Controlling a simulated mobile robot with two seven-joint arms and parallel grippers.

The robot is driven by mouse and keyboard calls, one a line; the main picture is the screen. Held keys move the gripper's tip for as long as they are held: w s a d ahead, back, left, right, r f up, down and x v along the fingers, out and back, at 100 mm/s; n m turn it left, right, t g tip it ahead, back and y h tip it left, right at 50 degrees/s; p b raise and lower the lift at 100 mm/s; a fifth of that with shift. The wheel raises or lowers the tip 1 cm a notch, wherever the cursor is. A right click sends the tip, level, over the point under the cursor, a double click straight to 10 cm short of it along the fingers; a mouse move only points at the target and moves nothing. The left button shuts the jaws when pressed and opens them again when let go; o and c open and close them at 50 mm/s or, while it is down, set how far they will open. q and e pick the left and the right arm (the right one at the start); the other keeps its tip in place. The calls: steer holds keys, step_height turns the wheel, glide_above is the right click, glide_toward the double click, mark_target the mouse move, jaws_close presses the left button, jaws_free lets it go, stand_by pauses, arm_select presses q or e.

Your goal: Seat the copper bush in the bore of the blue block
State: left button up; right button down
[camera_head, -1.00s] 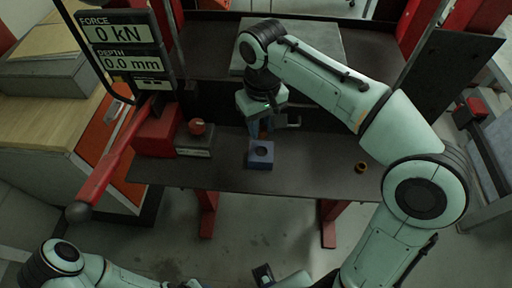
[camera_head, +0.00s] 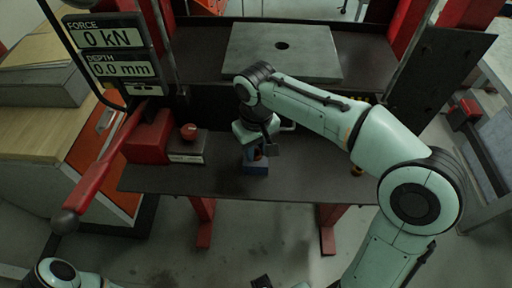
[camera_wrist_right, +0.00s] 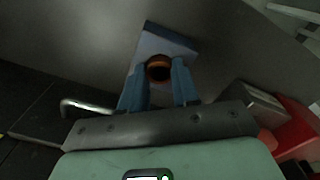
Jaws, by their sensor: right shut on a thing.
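The blue block (camera_head: 256,169) sits on the dark bench towards its front edge. In the right wrist view the block (camera_wrist_right: 153,42) shows behind the fingertips. My right gripper (camera_head: 258,155) points down over the block and is shut on the copper bush. In the right wrist view the bush (camera_wrist_right: 158,70) is an orange ring with a dark hole, between the two blue fingers of the right gripper (camera_wrist_right: 160,72). The bush is over the block, and the bore is hidden behind it. I cannot tell whether its lower end is inside the bore. My left gripper is not clearly in view.
A small brass-coloured ring (camera_head: 357,170) lies on the bench to the right. A red part with a long lever (camera_head: 105,165) and a grey block with a red knob (camera_head: 188,133) stand to the left. A grey plate with a hole (camera_head: 283,50) is behind.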

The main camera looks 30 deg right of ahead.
mark_target(256, 152)
steer(key=shift+s+f, duration=0.2)
steer(key=shift+f, duration=0.65)
steer(key=c, duration=0.8)
jaws_free()
steer(key=shift+c, duration=0.2)
steer(key=shift+r, duration=0.45)
arm_select(q)
steer(key=w+r+p, duration=0.1)
steer(key=r, duration=0.1)
steer(key=w+r+p, duration=0.1)
steer(key=p, duration=0.1)
steer(key=shift+r, duration=0.35)
arm_select(e)
steer(key=r, duration=1.2)
steer(key=shift+w+r, duration=0.25)
steer(key=shift+r, duration=0.15)
